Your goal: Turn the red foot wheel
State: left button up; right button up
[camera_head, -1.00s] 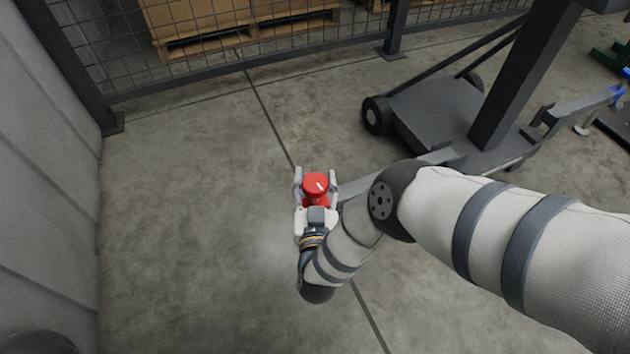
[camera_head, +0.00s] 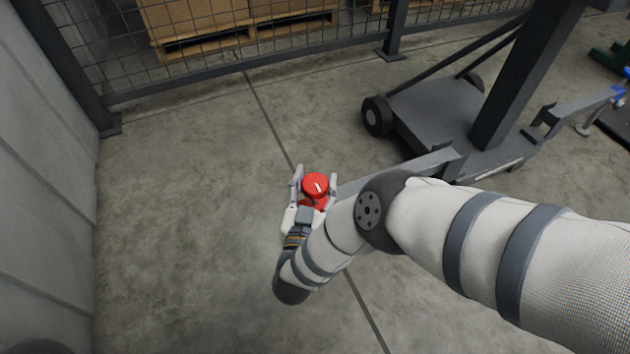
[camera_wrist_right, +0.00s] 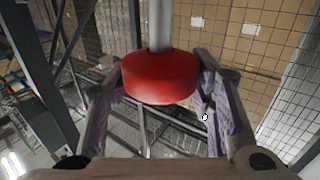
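The red foot wheel (camera_head: 315,184) is a round red knob with a white mark on its top, in the middle of the head view. It sits at the end of a grey leg of the dark wheeled stand. My right gripper (camera_head: 314,183) has one finger on each side of it, closed on its rim. In the right wrist view the red wheel (camera_wrist_right: 160,78) sits between the two finger pads, with a grey post rising from it. My left gripper is not in view.
The dark stand (camera_head: 440,115) with its column and small wheels is behind and right of the foot wheel. A mesh fence (camera_head: 100,45) with cardboard boxes (camera_head: 195,20) behind it runs along the back. A pale wall (camera_head: 40,190) is at left. The concrete floor between is clear.

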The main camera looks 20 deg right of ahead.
jog(key=o, duration=0.3)
jog(key=v, duration=1.2)
jog(key=shift+s, duration=0.1)
